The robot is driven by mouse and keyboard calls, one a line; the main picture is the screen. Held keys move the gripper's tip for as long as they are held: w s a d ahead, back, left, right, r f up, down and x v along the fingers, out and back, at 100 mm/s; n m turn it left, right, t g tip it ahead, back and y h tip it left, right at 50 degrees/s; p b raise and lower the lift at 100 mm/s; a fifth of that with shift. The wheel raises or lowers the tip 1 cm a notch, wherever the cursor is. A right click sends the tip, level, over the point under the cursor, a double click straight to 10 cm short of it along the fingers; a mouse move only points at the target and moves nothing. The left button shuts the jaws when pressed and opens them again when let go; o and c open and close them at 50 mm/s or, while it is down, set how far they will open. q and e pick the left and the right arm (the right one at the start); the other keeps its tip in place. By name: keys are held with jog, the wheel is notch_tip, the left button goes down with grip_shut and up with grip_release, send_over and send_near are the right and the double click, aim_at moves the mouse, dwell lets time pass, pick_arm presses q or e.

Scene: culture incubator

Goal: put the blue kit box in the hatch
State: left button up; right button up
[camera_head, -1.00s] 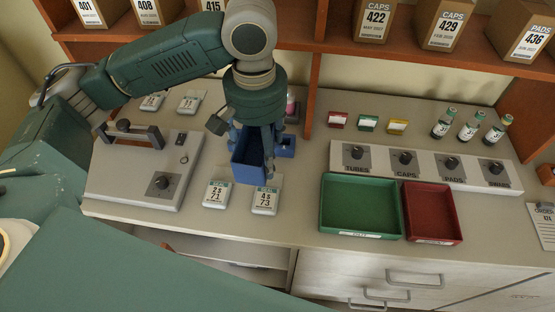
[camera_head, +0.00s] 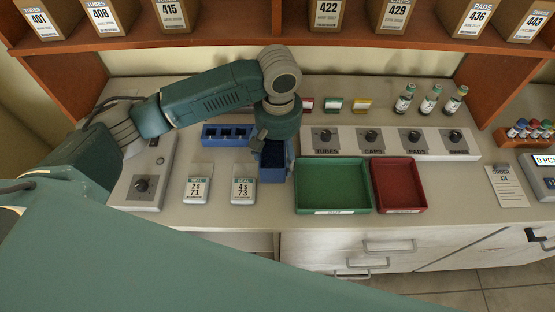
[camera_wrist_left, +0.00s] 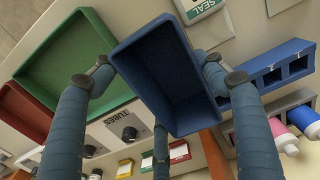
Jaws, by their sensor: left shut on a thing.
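The blue kit box (camera_head: 272,175) is an open-topped box, between the label cards and the green tray. My left gripper (camera_head: 272,143) is shut on it from above, partly hidden by its own wrist. In the left wrist view, the box (camera_wrist_left: 170,80) sits between the fingers of my left gripper (camera_wrist_left: 165,80), and its inside looks empty. I cannot tell whether the box touches the worktop. I cannot make out a hatch in these views. My right gripper is not in view.
A green tray (camera_head: 333,211) and a red tray (camera_head: 399,209) lie right of the box. A blue rack (camera_head: 215,142) stands behind the label cards (camera_head: 198,190). A knob panel (camera_head: 345,142) and several vials (camera_head: 430,99) are farther back. Shelves with boxes (camera_head: 326,12) run above.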

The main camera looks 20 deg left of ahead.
aim_at(278, 163)
pick_arm(q)
jog(key=shift+f+p, duration=0.3)
jog(key=shift+f, duration=2)
jog(key=shift+f, duration=0.15)
jog(key=o, duration=1.2)
